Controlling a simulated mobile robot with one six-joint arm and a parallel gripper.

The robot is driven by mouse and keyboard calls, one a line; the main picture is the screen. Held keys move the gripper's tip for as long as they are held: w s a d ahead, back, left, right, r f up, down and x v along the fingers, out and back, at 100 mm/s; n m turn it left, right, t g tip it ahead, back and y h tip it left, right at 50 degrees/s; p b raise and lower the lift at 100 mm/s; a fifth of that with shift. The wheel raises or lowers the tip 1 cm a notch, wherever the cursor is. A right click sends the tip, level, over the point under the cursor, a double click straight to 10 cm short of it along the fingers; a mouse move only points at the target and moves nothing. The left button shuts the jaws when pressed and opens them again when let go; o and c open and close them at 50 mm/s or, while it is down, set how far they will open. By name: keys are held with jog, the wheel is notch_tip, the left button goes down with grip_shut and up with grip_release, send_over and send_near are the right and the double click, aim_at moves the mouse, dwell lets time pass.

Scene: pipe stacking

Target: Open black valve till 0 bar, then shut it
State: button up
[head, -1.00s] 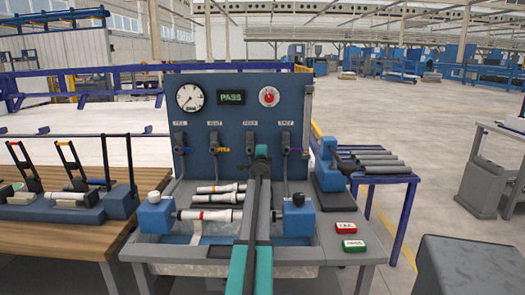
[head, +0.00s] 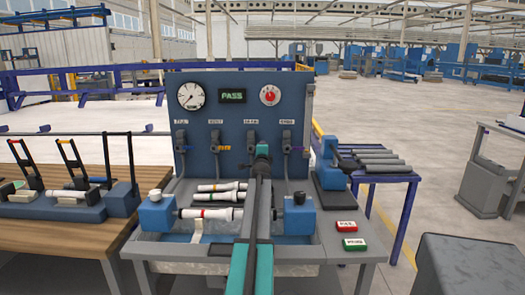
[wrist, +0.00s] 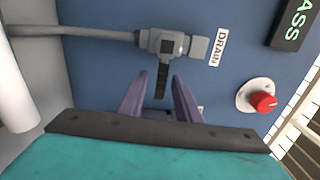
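The drain valve (wrist: 170,44) is on the blue panel, under its DRAIN label. Its black handle (wrist: 162,80) points down in the wrist view, between the two fingers of my gripper (wrist: 160,92). The fingers are open with a gap on each side of the handle. In the head view my gripper (head: 262,152) is in front of the panel's third valve (head: 251,138) and hides its handle. The round pressure gauge (head: 191,96) is at the panel's upper left. Its needle is too small to read surely.
A PASS display (head: 232,95) and a red knob (head: 270,96) are on the panel. Neighbouring valves (head: 215,140) (head: 286,138) stand on both sides. White pipes (head: 215,192) lie below on the bench. Red and green buttons (head: 345,226) (head: 354,244) are at the right.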

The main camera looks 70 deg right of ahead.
jog(key=v, duration=1.3)
dwell(0.4)
jog(key=shift+s+a, duration=0.1)
dwell(0.4)
